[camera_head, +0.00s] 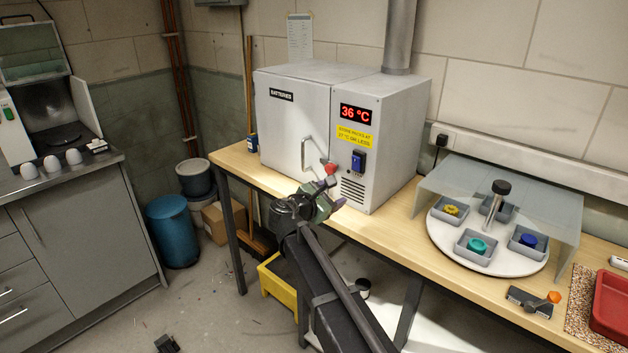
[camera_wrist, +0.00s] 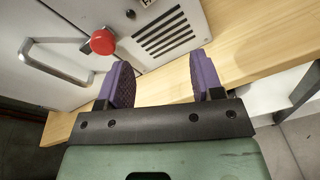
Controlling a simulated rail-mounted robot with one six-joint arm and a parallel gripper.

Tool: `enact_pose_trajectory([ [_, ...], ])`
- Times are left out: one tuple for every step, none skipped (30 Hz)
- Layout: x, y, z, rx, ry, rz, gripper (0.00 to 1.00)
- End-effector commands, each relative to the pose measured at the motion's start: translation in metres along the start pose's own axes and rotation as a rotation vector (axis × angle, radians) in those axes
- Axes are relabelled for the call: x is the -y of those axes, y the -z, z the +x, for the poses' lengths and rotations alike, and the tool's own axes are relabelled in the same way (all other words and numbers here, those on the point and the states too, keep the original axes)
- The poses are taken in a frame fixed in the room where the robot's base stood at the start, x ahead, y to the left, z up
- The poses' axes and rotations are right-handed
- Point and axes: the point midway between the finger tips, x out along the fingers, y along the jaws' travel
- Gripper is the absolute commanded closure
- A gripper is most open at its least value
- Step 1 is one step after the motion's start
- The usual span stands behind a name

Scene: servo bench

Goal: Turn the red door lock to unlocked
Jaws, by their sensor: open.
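The red door lock (camera_head: 331,169) is a small round knob on the front of a grey cabinet (camera_head: 292,128) labelled "BATTERIES", to the right of the door handle (camera_head: 307,154). In the wrist view the red lock (camera_wrist: 103,41) sits beyond the left finger, up and to the left. My gripper (camera_head: 331,201) is just below the lock in the head view. In the wrist view my gripper (camera_wrist: 160,82) is open, with two purple-padded fingers and nothing between them. The lock is outside the gap and appears apart from the fingers. Its marked setting cannot be read.
A red display (camera_head: 357,114) reads 36 °C above a yellow label (camera_head: 354,136) and a blue switch (camera_head: 358,161). Vents sit below. The wooden bench (camera_head: 395,228) has clear surface before the cabinet. A turntable (camera_head: 449,252) with small trays stands right, under a translucent cover.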

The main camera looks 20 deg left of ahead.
Motion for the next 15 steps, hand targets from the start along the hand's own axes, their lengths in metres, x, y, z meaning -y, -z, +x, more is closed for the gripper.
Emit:
enact_pose_trajectory([
  [-0.033,0.011,-0.012,0.045,-0.069,-0.103,0.40],
  [-0.045,0.012,-0.019,0.069,-0.099,-0.153,0.40],
  [-0.056,0.012,-0.026,0.094,-0.126,-0.202,0.40],
  [-0.061,0.012,-0.030,0.106,-0.139,-0.226,0.40],
  [-0.063,0.011,-0.032,0.114,-0.147,-0.240,0.40],
  [-0.064,0.010,-0.033,0.119,-0.151,-0.250,0.40],
  [-0.064,0.010,-0.033,0.120,-0.151,-0.251,0.40],
  [-0.064,0.009,-0.032,0.120,-0.150,-0.250,0.40],
  [-0.064,0.009,-0.030,0.119,-0.149,-0.249,0.40],
  [-0.064,0.009,-0.028,0.119,-0.148,-0.248,0.40],
  [-0.064,0.008,-0.024,0.119,-0.147,-0.248,0.40],
  [-0.065,0.008,-0.018,0.119,-0.145,-0.247,0.40],
  [-0.066,0.007,-0.013,0.119,-0.144,-0.247,0.40],
  [-0.067,0.007,-0.006,0.119,-0.144,-0.246,0.40],
  [-0.069,0.006,0.003,0.119,-0.145,-0.246,0.40],
])
